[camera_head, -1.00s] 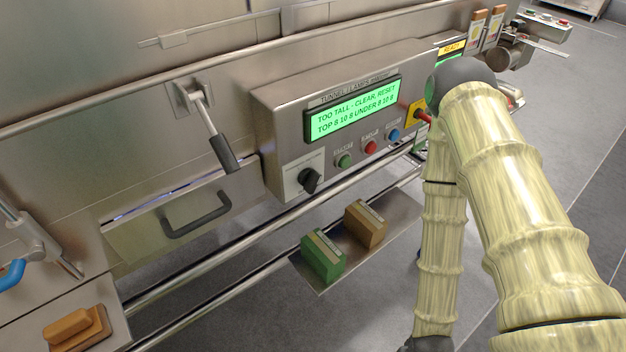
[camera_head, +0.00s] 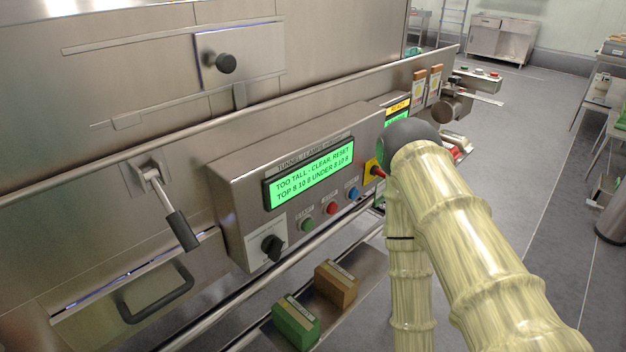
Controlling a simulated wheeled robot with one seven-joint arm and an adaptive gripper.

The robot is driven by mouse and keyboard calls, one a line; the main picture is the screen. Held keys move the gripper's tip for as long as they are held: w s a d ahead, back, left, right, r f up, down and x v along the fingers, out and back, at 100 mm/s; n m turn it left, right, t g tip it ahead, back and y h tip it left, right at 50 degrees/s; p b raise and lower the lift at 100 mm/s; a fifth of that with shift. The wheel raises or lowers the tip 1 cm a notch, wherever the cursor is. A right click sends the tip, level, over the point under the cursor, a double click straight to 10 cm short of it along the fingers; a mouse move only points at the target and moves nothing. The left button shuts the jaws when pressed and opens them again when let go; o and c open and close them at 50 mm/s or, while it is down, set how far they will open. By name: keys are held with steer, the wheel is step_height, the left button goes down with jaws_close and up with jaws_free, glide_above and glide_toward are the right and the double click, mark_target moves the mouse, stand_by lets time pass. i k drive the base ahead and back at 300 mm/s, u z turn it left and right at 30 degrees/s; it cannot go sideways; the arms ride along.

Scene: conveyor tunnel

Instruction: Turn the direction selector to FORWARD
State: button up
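The direction selector looks to be the black rotary knob (camera_head: 272,247) on a pale plate at the lower left of the steel control box (camera_head: 228,196). Its label is too small to read, so I cannot tell its setting. The green display (camera_head: 312,180) above it reads "TOO TALL - CLEAR, RESET" and a second line of figures. Green (camera_head: 307,224), red (camera_head: 331,208) and blue (camera_head: 352,193) buttons sit right of the knob. My arm, in a pale ribbed cover, stands right of the box. My gripper is out of view.
A green block (camera_head: 296,322) and a brown block (camera_head: 336,284) sit on a shelf below the box. A lever with a dark grip (camera_head: 181,230) and a drawer handle (camera_head: 157,297) stick out on the left. Open grey floor (camera_head: 520,150) lies at the right.

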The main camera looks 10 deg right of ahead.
mark_target(273, 245)
steer(key=z, duration=1.45)
steer(key=k, duration=1.05)
steer(key=u, duration=0.9)
